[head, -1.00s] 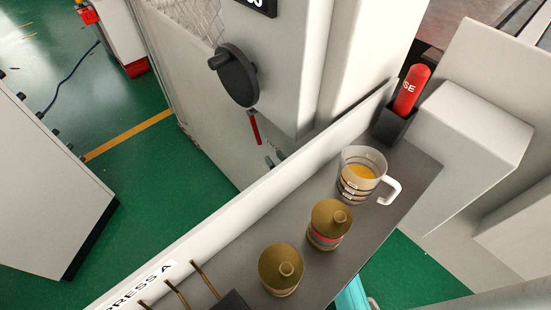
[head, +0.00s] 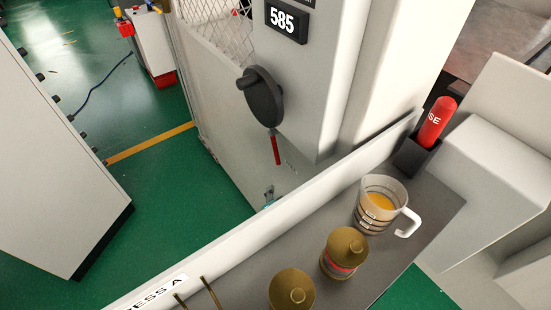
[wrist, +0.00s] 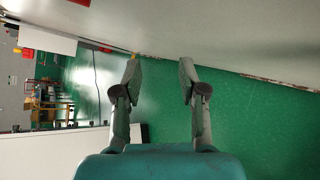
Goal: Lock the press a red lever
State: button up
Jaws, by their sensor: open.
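The red lever (head: 275,148) is a short narrow handle hanging down below a black round part (head: 262,97) on the grey-white face of press A. The lever hangs nearly straight down. A small grey and teal piece, which looks like the tip of my gripper (head: 268,195), shows just above the white shelf wall, below the lever and apart from it. The rest of it is hidden behind that wall. In the wrist view my gripper (wrist: 160,68) is open and empty, its fingers spread below a pale panel. I cannot make out the lever in the wrist view.
A shelf with a white wall marked PRESS A (head: 160,290) crosses the front. It holds two brass-topped jars (head: 345,250), a measuring jug (head: 380,205) and a red cylinder in a black holder (head: 436,122). A grey cabinet (head: 60,170) stands left; green floor lies between.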

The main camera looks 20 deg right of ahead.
notch_tip(320, 180, up, 4)
jog(key=a+n+t+h, duration=0.1)
jog(key=a+n+h, duration=0.1)
jog(key=n+h, duration=0.3)
jog(key=n+t+h, duration=0.1)
jog(key=n+h, duration=0.1)
jog(key=n, duration=0.3)
send_near(276, 157)
jog(key=x, duration=0.9)
jog(key=shift+w+d+f, duration=0.1)
jog(key=shift+w+d, duration=0.05)
jog(key=shift+w, duration=0.05)
grip_shut()
